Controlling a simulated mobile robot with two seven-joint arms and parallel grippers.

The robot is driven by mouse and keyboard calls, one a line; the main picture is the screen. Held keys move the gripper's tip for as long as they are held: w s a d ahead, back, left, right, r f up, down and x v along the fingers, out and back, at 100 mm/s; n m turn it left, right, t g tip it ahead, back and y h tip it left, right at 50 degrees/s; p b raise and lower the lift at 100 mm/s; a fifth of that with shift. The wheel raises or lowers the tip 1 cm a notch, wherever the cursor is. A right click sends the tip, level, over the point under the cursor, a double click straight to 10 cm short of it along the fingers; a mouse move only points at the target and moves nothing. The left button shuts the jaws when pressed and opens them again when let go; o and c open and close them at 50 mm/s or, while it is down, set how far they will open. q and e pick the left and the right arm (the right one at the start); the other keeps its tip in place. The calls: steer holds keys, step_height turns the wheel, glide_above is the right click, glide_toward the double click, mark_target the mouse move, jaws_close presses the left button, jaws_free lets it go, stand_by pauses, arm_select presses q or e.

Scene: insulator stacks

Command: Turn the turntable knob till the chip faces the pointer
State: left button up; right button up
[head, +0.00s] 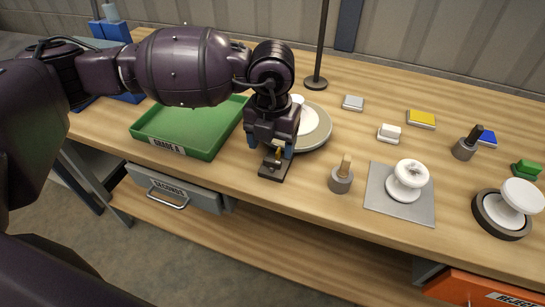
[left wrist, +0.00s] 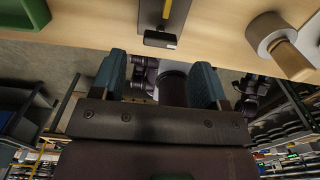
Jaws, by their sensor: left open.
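The turntable (head: 320,130) is a pale grey round disc behind my left gripper, with a white insulator (head: 298,108) on it, partly hidden by the gripper. A small dark block (head: 270,170) with a yellow strip, which looks like the pointer, stands in front of the disc; it also shows at the top of the left wrist view (left wrist: 160,40). My left gripper (head: 270,147) points down just above and behind this block, open. In the left wrist view its fingers (left wrist: 158,78) are apart with nothing held. I cannot make out the knob or the chip. My right gripper is not in view.
A green tray (head: 182,151) lies left of the gripper. A grey cup with a wooden handle (head: 341,177) and a white insulator on a grey mat (head: 376,203) stand to the right. A dark pole (head: 318,60) rises behind. Further right are small coloured blocks and another insulator.

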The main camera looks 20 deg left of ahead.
mark_target(272, 160)
arm_select(q)
steer(key=shift+f, duration=2.4)
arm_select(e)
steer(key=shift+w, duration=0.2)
arm_select(q)
steer(key=shift+c, duration=0.3)
steer(key=c, duration=0.9)
steer(key=shift+o, duration=0.2)
steer(key=shift+r+n+p, duration=0.3)
steer(key=shift+n+p, duration=0.2)
steer(key=shift+n, duration=0.1)
steer(key=shift+n+p, duration=1)
steer(key=shift+n, duration=0.1)
steer(key=shift+f+n, duration=0.25)
steer(key=shift+n, duration=0.05)
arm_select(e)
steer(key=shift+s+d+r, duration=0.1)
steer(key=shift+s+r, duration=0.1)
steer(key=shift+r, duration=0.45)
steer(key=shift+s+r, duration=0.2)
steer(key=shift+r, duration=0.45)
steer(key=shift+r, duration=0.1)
